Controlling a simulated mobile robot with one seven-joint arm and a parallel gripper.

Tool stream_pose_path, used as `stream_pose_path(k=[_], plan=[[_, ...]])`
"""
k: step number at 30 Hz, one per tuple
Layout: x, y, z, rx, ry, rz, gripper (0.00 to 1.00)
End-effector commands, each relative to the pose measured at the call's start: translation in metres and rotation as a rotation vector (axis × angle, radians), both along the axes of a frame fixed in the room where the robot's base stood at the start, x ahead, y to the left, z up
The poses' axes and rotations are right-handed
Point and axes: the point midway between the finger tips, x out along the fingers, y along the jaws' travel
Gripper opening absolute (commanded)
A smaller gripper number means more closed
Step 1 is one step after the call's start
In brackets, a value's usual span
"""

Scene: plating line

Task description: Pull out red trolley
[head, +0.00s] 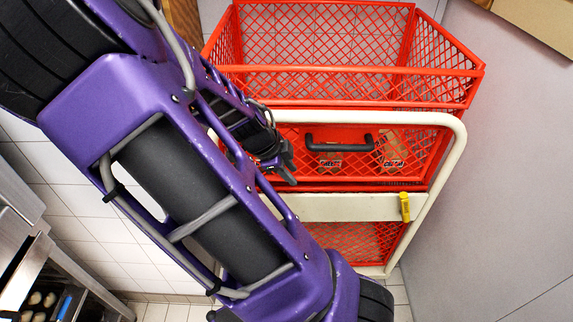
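The red trolley (350,85) stands upright in the upper middle of the head view, with red mesh baskets and a cream tubular frame (452,160). A black handle (340,143) is fixed on the front of its middle basket. A yellow tag (405,207) is on the cream crossbar at the right. My gripper (288,168) is in front of the trolley's left part, just left of the black handle and apparently apart from it. Its dark fingers are small and partly hidden by my purple arm, so I cannot tell their opening. My arm also hides the trolley's lower left.
Brown cartons (393,150) show through the middle basket's mesh. A grey wall (510,190) stands close on the right. A metal rack (40,265) with trays is at the lower left. Some tiled floor (180,312) is free at the bottom.

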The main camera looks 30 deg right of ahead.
Motion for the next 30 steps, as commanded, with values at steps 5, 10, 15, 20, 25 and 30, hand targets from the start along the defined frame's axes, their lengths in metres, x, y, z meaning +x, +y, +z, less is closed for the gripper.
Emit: stream_pose_path(k=[5,10,15,20,25,30], plan=[[0.000,0.000,0.000,0.000,0.000,-0.001,0.34],[0.000,-0.001,-0.001,0.000,0.000,-0.001,0.34],[0.000,-0.008,-0.016,-0.001,0.001,-0.003,0.34],[0.001,-0.021,-0.041,-0.001,0.001,-0.005,0.34],[0.002,-0.036,-0.069,-0.001,0.002,-0.004,0.34],[0.002,-0.051,-0.098,-0.001,0.003,-0.004,0.34]])
